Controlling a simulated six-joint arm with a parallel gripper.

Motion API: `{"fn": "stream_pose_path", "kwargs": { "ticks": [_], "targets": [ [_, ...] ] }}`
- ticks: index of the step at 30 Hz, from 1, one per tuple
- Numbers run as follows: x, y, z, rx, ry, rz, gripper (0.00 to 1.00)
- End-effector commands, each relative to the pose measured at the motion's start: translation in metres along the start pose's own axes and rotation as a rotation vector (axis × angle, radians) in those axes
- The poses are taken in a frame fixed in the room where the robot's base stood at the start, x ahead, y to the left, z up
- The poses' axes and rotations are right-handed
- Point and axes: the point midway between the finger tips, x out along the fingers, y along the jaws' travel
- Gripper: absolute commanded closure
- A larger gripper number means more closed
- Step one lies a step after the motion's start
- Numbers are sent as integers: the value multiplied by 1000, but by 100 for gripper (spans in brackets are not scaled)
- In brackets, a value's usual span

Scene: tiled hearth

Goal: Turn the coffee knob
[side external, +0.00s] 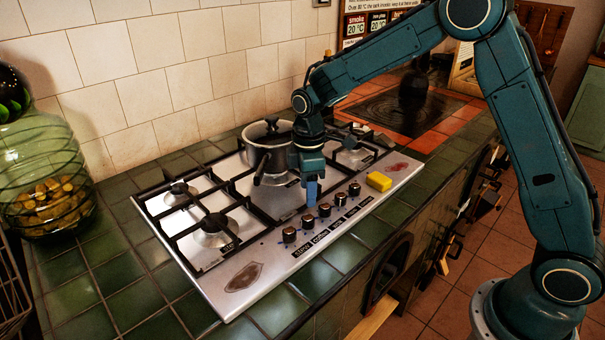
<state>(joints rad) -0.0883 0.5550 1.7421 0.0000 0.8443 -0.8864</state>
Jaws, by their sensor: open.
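A row of several dark knobs with metallic tops (325,209) runs along the front of the steel stove (262,270). I cannot tell whether the fingers touch a knob.
A metal pot (262,154) stands on a back burner, close to my gripper. A yellow sponge (379,181) lies on the stove's right end. A large glass jar (42,180) stands at the left. Black grates (200,232) cover the burners. The green tiled counter (110,262) has bare room at front left.

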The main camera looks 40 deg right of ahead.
Motion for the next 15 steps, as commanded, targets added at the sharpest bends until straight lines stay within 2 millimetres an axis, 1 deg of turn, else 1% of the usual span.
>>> {"fn": "stream_pose_path", "kwargs": {
  "ticks": [1,9,15],
  "targets": [
    [10,-1,1,0,-3,-4,48],
    [51,-1,1,0,-3,-3,48],
    [74,0,0,0,-2,-2,48]
  ]
}}
